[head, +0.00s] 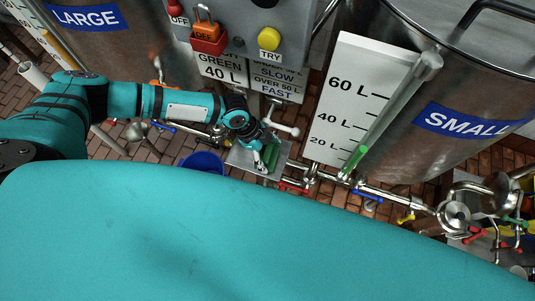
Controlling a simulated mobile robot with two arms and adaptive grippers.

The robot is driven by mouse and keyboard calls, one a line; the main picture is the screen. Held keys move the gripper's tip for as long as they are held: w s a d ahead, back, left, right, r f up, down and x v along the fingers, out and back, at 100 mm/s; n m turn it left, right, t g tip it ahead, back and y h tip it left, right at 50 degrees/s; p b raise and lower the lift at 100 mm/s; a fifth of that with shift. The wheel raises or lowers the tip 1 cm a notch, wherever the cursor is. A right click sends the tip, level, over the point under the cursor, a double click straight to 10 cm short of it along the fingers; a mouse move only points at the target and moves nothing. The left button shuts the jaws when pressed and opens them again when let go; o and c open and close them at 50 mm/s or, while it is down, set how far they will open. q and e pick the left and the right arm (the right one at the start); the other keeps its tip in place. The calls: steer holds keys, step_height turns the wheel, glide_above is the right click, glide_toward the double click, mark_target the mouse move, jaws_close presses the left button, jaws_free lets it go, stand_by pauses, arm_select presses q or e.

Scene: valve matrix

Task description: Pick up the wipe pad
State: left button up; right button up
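My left gripper (262,156) reaches down from the end of my teal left arm to a small grey plate (240,158) near the middle of the head view. A small green piece (272,156) shows right at the fingers, above the plate. It may be the wipe pad, but it is too small and partly covered to be sure. I cannot tell whether the fingers are closed on it or only beside it. My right gripper is not in view.
A steel LARGE tank (122,58) stands at left and a SMALL tank (425,125) at right, with a white level board (343,105). A control box (262,20) stands above the plate. A blue bucket (203,163), steel pipes and coloured valve handles crowd the brick floor.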

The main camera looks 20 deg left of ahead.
arm_select(q)
steer(key=shift+c, duration=1.3)
steer(key=shift+r, duration=0.1)
steer(key=shift+r, duration=0.25)
steer(key=s+a+b, duration=0.1)
steer(key=s+a, duration=0.2)
steer(key=a, duration=0.4)
steer(key=s+a+b, duration=0.1)
steer(key=s+a, duration=0.2)
steer(key=a, duration=0.5)
steer(key=shift+s+a+r+b, duration=0.15)
steer(key=shift+s+r+b, duration=0.15)
steer(key=shift+s+r, duration=0.1)
steer(key=shift+s+a, duration=0.25)
steer(key=shift+a, duration=0.35)
